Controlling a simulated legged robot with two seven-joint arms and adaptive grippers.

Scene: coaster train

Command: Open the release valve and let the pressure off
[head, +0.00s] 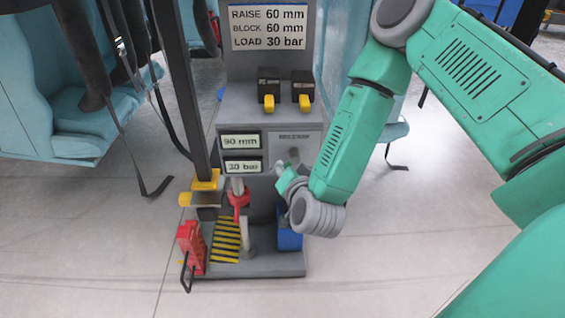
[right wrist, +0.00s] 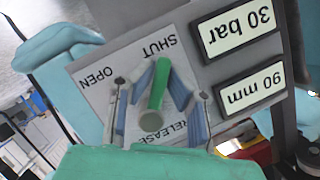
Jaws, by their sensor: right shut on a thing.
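The release valve's green lever (right wrist: 158,85) with a grey round end sits on a grey panel (right wrist: 90,100) in the right wrist view. The panel is marked SHUT, OPEN and RELEASE, and appears upside down there. My right gripper (right wrist: 160,95) has its blue-padded fingers on both sides of the lever and is shut on it. The lever lies near the SHUT mark, but its exact angle is hard to tell. In the head view my right gripper (head: 284,172) is at the panel (head: 312,138) and hides much of the valve. My left gripper is not in view.
Displays read 90 mm (head: 240,141) and 30 bar (head: 242,167). Above are two yellow-tipped switches (head: 268,100) and a sign (head: 268,27) for raise, block and load. A red jack-like block (head: 190,248) stands low at left. Blue seats (head: 75,125) flank the stand.

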